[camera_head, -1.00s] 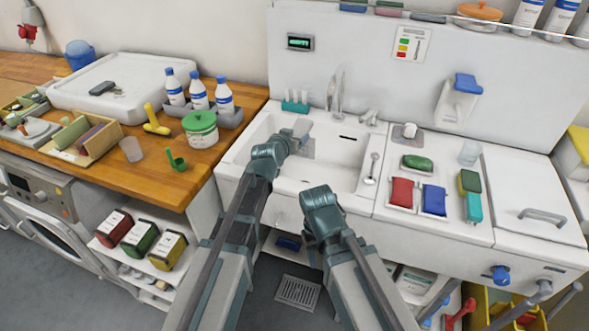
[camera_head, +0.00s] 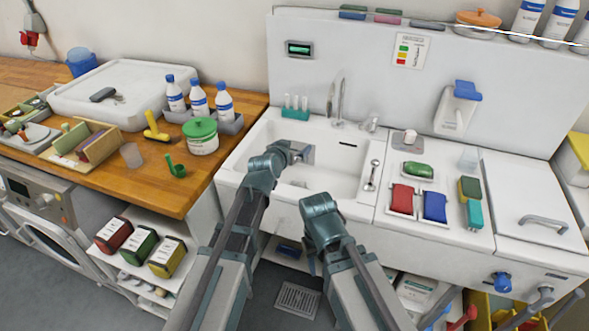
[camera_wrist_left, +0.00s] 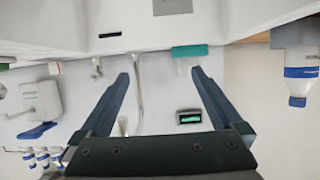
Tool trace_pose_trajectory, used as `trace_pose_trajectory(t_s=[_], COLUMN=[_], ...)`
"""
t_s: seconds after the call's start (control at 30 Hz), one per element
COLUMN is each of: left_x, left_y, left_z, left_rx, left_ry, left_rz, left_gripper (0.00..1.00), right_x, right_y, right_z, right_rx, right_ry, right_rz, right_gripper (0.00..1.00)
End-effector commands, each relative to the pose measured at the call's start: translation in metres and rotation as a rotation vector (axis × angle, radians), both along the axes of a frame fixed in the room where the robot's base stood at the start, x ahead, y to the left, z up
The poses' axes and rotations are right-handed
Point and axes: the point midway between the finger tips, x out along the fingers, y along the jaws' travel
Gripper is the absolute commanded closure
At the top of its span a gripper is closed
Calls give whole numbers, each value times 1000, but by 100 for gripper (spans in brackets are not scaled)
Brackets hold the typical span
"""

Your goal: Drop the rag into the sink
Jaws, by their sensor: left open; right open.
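The white sink (camera_head: 330,190) is in the middle of the head view, its basin open at the top. A flat grey square (camera_head: 308,155) shows inside the basin; it may be the rag, but I cannot be sure. It also shows at the top edge of the left wrist view (camera_wrist_left: 172,7). My left gripper (camera_head: 298,151) is over the basin beside that square. In the wrist view its fingers (camera_wrist_left: 160,76) are spread wide with nothing between them. My right gripper (camera_head: 311,266) is low in front of the sink, its open fingers mostly hidden by its wrist.
A faucet (camera_head: 338,100) and a teal rack (camera_head: 295,114) stand behind the basin. Red (camera_head: 402,198) and blue (camera_head: 434,205) folded pieces and a green soap (camera_head: 418,169) lie right of it. Bottles and a green-lidded tub (camera_head: 202,138) crowd the left counter.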

Motion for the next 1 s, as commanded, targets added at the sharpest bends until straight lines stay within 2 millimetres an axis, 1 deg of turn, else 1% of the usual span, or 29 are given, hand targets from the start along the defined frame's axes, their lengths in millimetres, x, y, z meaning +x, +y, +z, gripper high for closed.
trace_pose_trajectory(t_s=[0.03, 0.2, 0.3, 0.43, 0.67, 1.0], left_x=[-15, -49, -68, -87, -102, -103], left_y=[4, 16, 22, 27, 33, 34], left_z=[9, 24, 32, 40, 45, 45], left_rx=[0, -1, -1, -1, -2, -1], left_ry=[0, 0, 0, 0, 1, 0], left_rz=[1, 2, 2, 0, 1, 0], left_gripper=[0, 0, 0, 0, 0, 0], right_x=[0, 0, 0, 0, 0, 0], right_y=[0, 0, 0, 0, 0, 0], right_z=[9, 24, 32, 39, 45, 45], right_rx=[0, 0, 0, 0, 0, 0], right_ry=[0, 0, 0, 0, 0, 0], right_rz=[0, 0, 0, 0, 0, 0], right_gripper=[50, 50, 50, 50, 50, 50])
